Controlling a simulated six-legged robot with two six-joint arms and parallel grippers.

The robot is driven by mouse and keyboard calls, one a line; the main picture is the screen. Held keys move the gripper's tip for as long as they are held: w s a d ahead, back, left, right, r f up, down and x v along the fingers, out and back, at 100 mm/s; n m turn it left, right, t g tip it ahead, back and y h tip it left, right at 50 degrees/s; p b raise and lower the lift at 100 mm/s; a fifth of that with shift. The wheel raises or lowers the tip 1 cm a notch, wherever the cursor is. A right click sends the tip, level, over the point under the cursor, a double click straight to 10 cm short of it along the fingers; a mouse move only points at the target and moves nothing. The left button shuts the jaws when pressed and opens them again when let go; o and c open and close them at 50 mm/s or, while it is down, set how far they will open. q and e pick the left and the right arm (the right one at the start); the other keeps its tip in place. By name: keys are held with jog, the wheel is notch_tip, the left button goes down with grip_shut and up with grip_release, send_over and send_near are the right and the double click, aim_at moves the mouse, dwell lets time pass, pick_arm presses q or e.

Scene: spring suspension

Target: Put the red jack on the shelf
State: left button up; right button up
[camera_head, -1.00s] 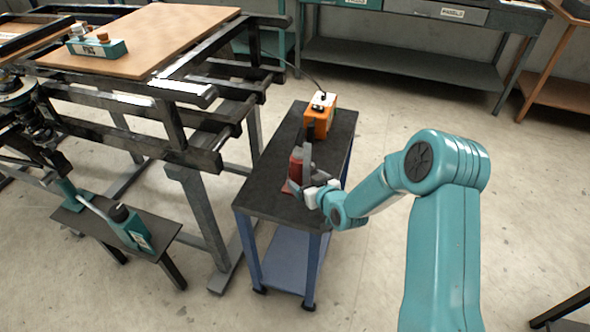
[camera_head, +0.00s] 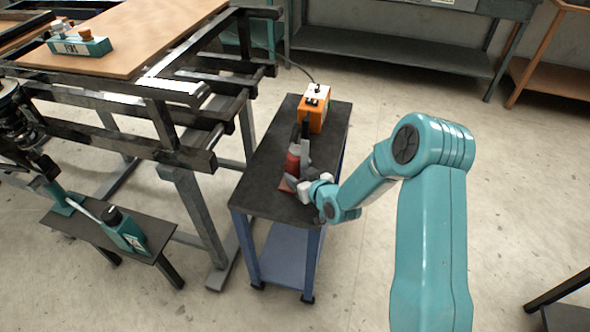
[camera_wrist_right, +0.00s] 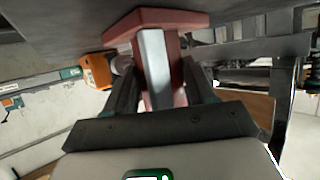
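The red jack (camera_head: 292,163) stands on the dark top of a small blue-legged cart (camera_head: 262,190). My right gripper (camera_head: 301,152) is at the jack, coming from the front right. In the right wrist view, the red jack (camera_wrist_right: 163,60) with its pale strip sits between the two dark fingers. Its wide red base lies against the dark surface at the top of that picture. Whether the fingers press on it or only flank it cannot be made out. My left gripper cannot be made out clearly. Which surface is the shelf is not clear from these frames.
An orange box (camera_head: 315,108) with a cable stands behind the jack on the cart. A dark metal frame (camera_head: 190,150) stands close to the left.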

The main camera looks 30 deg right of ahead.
jog(key=shift+w+d+r, duration=0.15)
jog(key=shift+w+r, duration=0.1)
jog(key=shift+r, duration=0.05)
grip_shut()
jog(key=shift+r, duration=0.15)
